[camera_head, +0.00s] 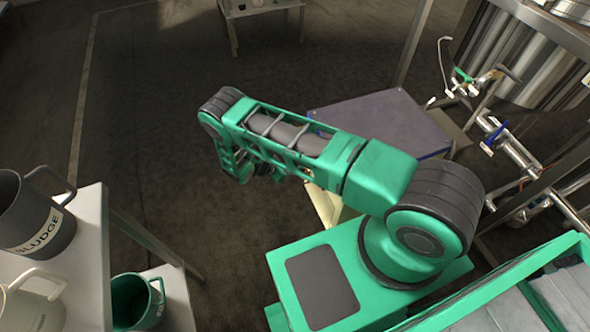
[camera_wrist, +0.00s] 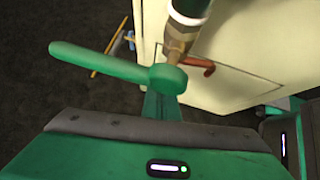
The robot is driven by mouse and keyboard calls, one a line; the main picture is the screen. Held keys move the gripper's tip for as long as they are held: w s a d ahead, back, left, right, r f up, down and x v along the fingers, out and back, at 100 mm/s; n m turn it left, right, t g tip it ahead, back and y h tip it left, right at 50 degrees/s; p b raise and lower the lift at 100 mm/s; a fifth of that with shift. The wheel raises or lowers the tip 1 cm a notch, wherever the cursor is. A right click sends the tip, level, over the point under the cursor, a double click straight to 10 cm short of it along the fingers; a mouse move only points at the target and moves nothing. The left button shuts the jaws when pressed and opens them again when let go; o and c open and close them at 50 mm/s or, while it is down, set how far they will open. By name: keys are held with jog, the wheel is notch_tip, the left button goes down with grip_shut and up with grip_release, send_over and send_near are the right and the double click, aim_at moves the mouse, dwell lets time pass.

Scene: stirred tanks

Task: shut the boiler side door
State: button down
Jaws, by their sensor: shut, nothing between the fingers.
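The boiler appears as a cream box with a dark purple top (camera_head: 385,122) beyond my arm in the head view. A cream face (camera_head: 322,202) shows below its near left edge, mostly behind my arm. In the wrist view, cream panelling (camera_wrist: 240,40) fills the upper right, with a thin seam and a red-brown handle (camera_wrist: 200,66). I cannot tell from this how far the door stands open. My gripper (camera_wrist: 162,100) points up the wrist view, fingers together and empty. Its tips end by the round end of a green lever (camera_wrist: 105,62); touching or apart is unclear.
A brass fitting and dark green pipe (camera_wrist: 188,10) rise above the lever. Steel tank (camera_head: 525,55) and pipework stand right. Dark floor is open beyond my arm.

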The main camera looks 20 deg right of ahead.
jog(key=w+a+f+v, duration=0.1)
jog(key=v, duration=1.1)
jog(key=shift+w+a+f, duration=0.25)
jog(key=shift+w+a, duration=0.05)
jog(key=shift+a, duration=0.2)
